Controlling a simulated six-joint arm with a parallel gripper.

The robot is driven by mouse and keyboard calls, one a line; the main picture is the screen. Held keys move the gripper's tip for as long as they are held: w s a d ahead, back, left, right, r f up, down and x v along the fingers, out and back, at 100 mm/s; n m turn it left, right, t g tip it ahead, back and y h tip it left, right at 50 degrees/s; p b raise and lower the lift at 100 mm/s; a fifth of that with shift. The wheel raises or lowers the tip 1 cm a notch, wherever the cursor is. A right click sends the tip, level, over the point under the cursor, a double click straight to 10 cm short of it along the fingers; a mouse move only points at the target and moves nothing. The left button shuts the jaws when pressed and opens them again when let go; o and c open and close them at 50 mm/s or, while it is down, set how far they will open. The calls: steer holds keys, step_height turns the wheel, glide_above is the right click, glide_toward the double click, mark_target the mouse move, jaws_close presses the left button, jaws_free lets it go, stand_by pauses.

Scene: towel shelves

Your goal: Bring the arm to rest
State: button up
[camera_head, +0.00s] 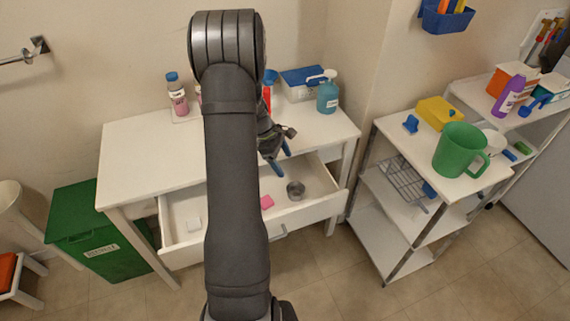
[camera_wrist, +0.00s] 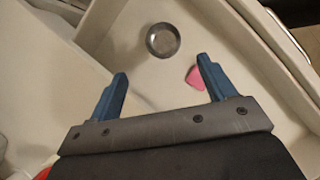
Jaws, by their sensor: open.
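My gripper (camera_head: 276,160) is in front of the white table, above its pulled-out drawer (camera_head: 178,238). In the wrist view the two blue fingers of my gripper (camera_wrist: 163,92) are apart with nothing between them. Beyond the fingertips, a round metal cup (camera_head: 295,190) and a pink block (camera_head: 267,202) lie in the drawer. They also show in the wrist view, as the metal cup (camera_wrist: 163,40) and the pink block (camera_wrist: 195,78). My arm hides the middle of the table and part of the drawer.
A white block (camera_head: 193,224) lies in the drawer's left part. Bottles, including a teal one (camera_head: 327,97), and a blue-lidded box (camera_head: 300,84) stand on the table (camera_head: 145,150). A shelf (camera_head: 400,135) with a green mug (camera_head: 459,150) is at right, a green bin (camera_head: 95,235) at left.

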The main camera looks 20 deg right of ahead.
mark_target(296, 184)
steer(key=x, duration=1.3)
steer(key=shift+a, duration=0.1)
steer(key=shift+w+r, duration=0.1)
steer(key=shift+r, duration=0.3)
steer(key=shift+f, duration=0.1)
